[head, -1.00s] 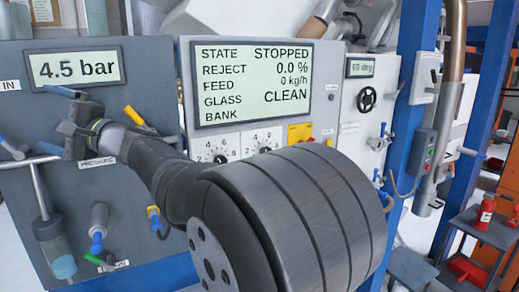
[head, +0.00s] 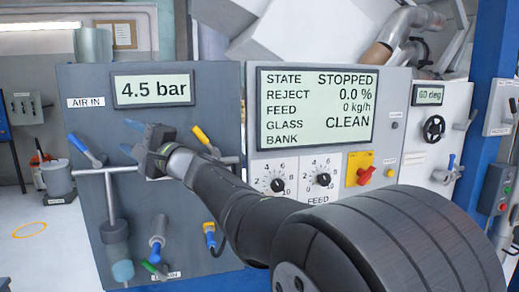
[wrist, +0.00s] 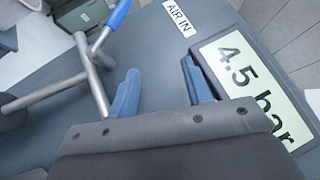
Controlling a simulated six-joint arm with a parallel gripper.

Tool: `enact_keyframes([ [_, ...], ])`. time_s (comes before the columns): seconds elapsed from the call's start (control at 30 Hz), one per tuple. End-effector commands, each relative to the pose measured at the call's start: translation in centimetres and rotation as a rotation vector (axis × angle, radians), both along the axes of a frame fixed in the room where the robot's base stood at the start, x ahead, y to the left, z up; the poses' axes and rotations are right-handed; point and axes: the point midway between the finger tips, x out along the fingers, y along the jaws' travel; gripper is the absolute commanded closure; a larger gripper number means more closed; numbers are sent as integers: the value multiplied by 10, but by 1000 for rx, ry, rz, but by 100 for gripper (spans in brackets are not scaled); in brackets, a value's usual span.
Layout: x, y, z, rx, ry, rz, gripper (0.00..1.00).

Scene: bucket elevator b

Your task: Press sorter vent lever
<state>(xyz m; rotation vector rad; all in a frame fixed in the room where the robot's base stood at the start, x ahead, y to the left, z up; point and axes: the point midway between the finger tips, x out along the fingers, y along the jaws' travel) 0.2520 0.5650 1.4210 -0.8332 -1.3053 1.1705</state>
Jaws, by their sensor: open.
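A grey air panel (head: 82,200) carries several levers. A blue-handled lever (head: 80,145) sits at its left under the AIR IN label; the blue handle also shows in the wrist view (wrist: 118,15). A yellow-handled lever (head: 202,138) sits at the right of the panel. A blue-handled fitting (head: 156,252) and a green-handled one (head: 154,269) are low down. No readable label tells me which is the sorter vent lever. My gripper (head: 142,138) is open and empty in front of the panel, below the 4.5 bar display. Its blue fingers (wrist: 160,80) show apart in the wrist view.
The 4.5 bar display (head: 152,90) is just above my gripper. To the right is a control panel with a STOPPED screen (head: 317,110), dials (head: 277,180) and a red-yellow switch (head: 360,170). A pipe (head: 107,172) crosses the air panel.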

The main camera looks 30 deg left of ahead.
Motion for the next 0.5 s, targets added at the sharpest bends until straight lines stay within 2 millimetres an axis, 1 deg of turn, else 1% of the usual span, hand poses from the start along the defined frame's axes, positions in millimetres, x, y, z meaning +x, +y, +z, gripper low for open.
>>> enact_keyframes([
  [0.03, 0, 0, 0, -1, -2, 1, 65],
  [0.17, -6, 1, -4, -20, -48, 6, 90],
  [0.2, -10, 1, -6, -34, -78, 9, 98],
  [0.23, -13, 1, -8, -45, -106, 12, 100],
  [0.37, -31, 1, -23, -115, -278, 31, 100],
  [0.5, -47, -1, -44, -200, -500, 58, 100],
])
